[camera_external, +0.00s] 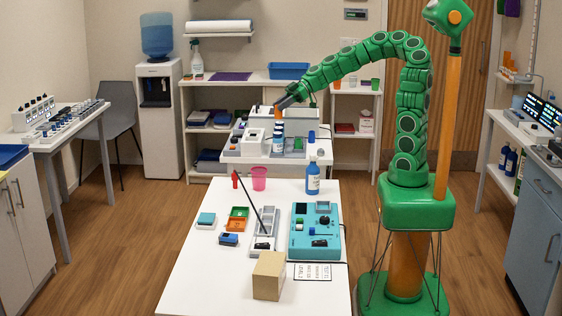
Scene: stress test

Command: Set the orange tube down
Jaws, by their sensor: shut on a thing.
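My gripper (280,106) is at the end of the green arm, which arches over from the right. It points down over the small white rear table (240,157). It is shut on the orange tube (279,114), of which only a short orange part shows just below the jaws. Directly beneath is a stack of dark blue and white pieces (277,142). I cannot tell whether the tube touches this stack or hangs above it.
White and grey devices (253,141) stand beside the stack on the rear table. The white front table (192,262) holds a blue bottle (313,178), a pink cup (259,178), a teal panel (316,230) and a cardboard box (268,277). Its left front is bare.

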